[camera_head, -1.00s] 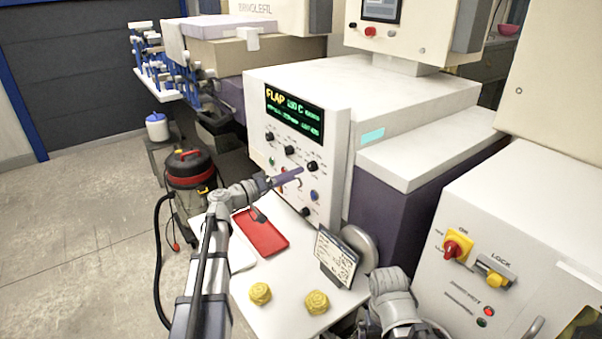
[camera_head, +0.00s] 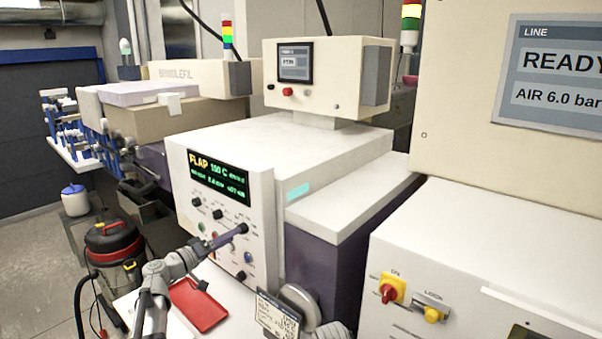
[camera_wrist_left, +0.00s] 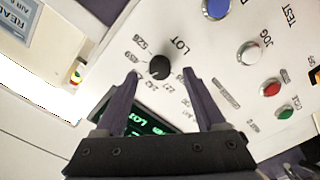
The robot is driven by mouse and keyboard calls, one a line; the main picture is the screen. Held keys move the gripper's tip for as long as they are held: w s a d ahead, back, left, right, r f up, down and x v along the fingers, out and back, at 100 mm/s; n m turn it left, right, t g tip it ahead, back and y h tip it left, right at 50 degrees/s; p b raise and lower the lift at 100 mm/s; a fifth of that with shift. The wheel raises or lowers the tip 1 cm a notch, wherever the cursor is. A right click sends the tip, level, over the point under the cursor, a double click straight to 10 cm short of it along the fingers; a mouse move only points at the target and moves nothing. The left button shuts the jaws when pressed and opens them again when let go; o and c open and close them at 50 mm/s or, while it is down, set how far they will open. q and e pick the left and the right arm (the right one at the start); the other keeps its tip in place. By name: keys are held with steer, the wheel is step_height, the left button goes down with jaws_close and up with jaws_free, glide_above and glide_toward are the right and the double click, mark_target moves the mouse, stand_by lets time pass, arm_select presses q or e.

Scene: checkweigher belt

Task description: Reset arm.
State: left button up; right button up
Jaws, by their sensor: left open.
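My left gripper (camera_head: 236,232) is at the upright control panel (camera_head: 258,190), at the right end of its sloping row of knobs. In the left wrist view its two dark fingers (camera_wrist_left: 160,75) are open and spread apart. The black LOT knob (camera_wrist_left: 159,67) shows between the fingertips, with a gap visible on each side. How far the tips are from the panel face is hard to tell.
A blue button (camera_wrist_left: 216,8), white JOG button (camera_wrist_left: 249,52) and red button (camera_wrist_left: 270,88) sit near the LOT knob. A red-black vacuum (camera_head: 113,245) stands at left.

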arm_select(q)
steer(key=x, duration=0.3)
stand_by(0.5)
steer(key=v, duration=0.8)
steer(key=w+d+n, duration=0.2)
steer(key=w+n, duration=0.1)
steer(key=n, duration=0.8)
steer(key=w+d+n, duration=0.2)
steer(key=w+n, duration=0.1)
steer(key=n, duration=0.8)
steer(key=shift+w+d+r, duration=0.2)
steer(key=shift+d+r, duration=0.1)
steer(key=shift+d, duration=0.1)
